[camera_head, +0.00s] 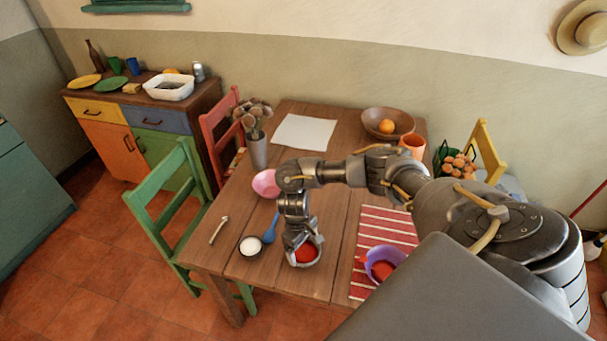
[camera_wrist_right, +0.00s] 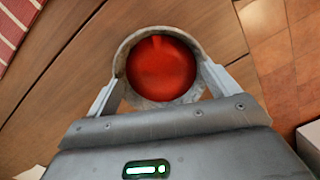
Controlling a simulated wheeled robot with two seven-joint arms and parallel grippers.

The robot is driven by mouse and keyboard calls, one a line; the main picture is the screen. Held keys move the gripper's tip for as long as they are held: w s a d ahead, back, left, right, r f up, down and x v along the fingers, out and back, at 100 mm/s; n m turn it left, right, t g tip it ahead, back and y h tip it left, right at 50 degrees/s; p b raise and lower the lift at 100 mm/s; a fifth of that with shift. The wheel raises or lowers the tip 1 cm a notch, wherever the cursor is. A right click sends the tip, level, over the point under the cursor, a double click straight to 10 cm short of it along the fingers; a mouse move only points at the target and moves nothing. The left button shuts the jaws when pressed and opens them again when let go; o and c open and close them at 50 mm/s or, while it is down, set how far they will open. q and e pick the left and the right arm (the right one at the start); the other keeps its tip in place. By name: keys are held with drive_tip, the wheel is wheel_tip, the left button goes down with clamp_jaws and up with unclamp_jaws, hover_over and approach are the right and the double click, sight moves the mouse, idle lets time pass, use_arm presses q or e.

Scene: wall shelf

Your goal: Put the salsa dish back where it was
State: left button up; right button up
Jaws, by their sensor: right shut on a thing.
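The salsa dish is a round grey stone-like bowl with red salsa (camera_head: 305,254) near the front edge of the wooden table. It also shows in the right wrist view (camera_wrist_right: 162,68), seen from above, level as far as I can tell. My right gripper (camera_head: 302,238) is shut on it, with one finger at each side of its rim in the wrist view. I cannot tell whether the dish touches the table or hangs just above it. My left gripper is not in view.
On the table (camera_head: 340,215), a small dark dish with white contents (camera_head: 250,245), a blue spoon (camera_head: 270,231) and a pink bowl (camera_head: 265,183) are left of the dish. A purple bowl (camera_head: 383,262) is right, on a striped mat (camera_head: 388,224). A vase (camera_head: 257,150) stands behind.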

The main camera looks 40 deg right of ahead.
sight(298, 253)
drive_tip(key=o, duration=1.2)
drive_tip(key=shift+f, duration=0.1)
drive_tip(key=shift+c, duration=0.2)
wheel_tip(298, 253, up, 12)
drive_tip(key=w+p, duration=0.1)
drive_tip(key=p, duration=0.1)
drive_tip(key=shift+w+a, duration=0.2)
drive_tip(key=shift+w, duration=0.2)
